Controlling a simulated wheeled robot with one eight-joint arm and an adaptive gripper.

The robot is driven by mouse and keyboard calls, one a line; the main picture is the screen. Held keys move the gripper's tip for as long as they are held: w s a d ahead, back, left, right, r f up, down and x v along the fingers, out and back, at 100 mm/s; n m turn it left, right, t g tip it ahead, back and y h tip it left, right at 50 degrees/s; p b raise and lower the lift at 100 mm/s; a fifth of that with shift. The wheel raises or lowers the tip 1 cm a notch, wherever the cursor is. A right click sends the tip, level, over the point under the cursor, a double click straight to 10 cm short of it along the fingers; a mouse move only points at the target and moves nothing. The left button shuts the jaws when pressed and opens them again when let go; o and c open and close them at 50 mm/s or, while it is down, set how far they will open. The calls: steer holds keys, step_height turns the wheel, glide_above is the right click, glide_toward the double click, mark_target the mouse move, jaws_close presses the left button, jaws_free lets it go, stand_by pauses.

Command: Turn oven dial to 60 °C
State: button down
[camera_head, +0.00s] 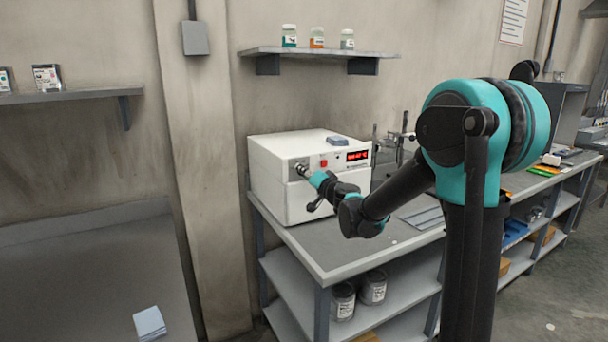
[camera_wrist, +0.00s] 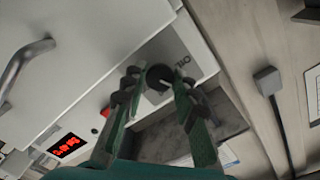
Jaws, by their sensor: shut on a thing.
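The white oven (camera_head: 290,152) stands on the grey bench against the wall. Its dark round dial (camera_wrist: 158,76) is at the corner of the front panel, with printed marks beside it. My gripper (camera_head: 303,171) reaches the panel's left end. In the wrist view my gripper (camera_wrist: 157,84) has one finger on each side of the dial, closed on it. The oven's red display (camera_head: 357,156) is lit and also shows in the wrist view (camera_wrist: 66,146). Its digits are too small and blurred to read. The dial's pointer and scale cannot be made out.
A red button (camera_head: 324,163) sits between dial and display. A metal handle (camera_wrist: 22,66) sticks out from the oven front. A shelf (camera_head: 320,52) with several small jars hangs above. A metal stand (camera_head: 390,142) is right of the oven. Bench top is clear in front.

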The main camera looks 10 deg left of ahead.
steer(key=m, duration=1.9)
steer(key=shift+m, duration=0.6)
steer(key=c, duration=1.2)
jaws_free()
steer(key=v, duration=1.2)
